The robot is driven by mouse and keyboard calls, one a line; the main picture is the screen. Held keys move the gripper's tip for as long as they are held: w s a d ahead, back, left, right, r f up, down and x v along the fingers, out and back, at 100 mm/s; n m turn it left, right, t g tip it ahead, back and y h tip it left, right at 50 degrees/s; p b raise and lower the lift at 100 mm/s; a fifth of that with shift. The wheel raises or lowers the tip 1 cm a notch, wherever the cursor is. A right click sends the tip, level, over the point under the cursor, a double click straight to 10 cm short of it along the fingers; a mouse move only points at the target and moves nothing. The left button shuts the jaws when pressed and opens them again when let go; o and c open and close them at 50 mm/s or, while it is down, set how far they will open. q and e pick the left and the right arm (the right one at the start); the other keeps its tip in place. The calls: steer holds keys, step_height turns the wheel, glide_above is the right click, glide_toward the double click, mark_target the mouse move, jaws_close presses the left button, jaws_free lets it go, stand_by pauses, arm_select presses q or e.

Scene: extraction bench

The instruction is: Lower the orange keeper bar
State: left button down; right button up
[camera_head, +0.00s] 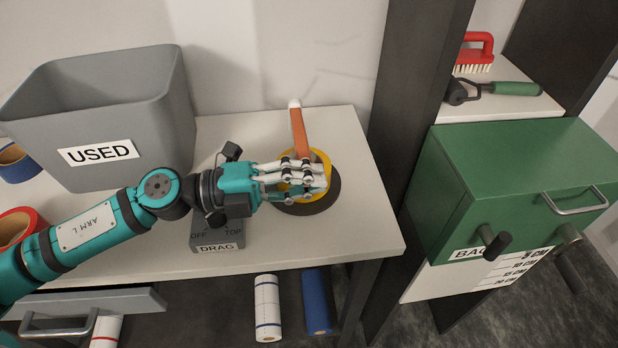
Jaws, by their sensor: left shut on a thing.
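The orange keeper bar (298,131) stands raised at the back right of the white bench, its pale tip at the top and free. Its lower end goes out of sight behind my left gripper's fingers. A yellow-rimmed roll (324,160) lies flat on a dark round base (327,197) below the bar. My left gripper (306,177) is over the roll with its fingers closed on it; the contact is partly hidden by the fingers. My right gripper is not in view.
A grey bin marked USED (160,125) stands at the back left. A grey DRAG box (216,237) sits under my left wrist. A dark post (415,90) and a green cabinet (520,180) stand to the right. The bench top (370,235) is clear at front right.

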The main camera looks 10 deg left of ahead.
arm_select(q)
steer(key=c, duration=1.4)
jaws_free()
steer(key=shift+o, duration=0.2)
steer(key=shift+a, duration=0.15)
steer(key=v, duration=1.1)
steer(key=shift+s+a, duration=0.15)
steer(key=shift+a, duration=0.2)
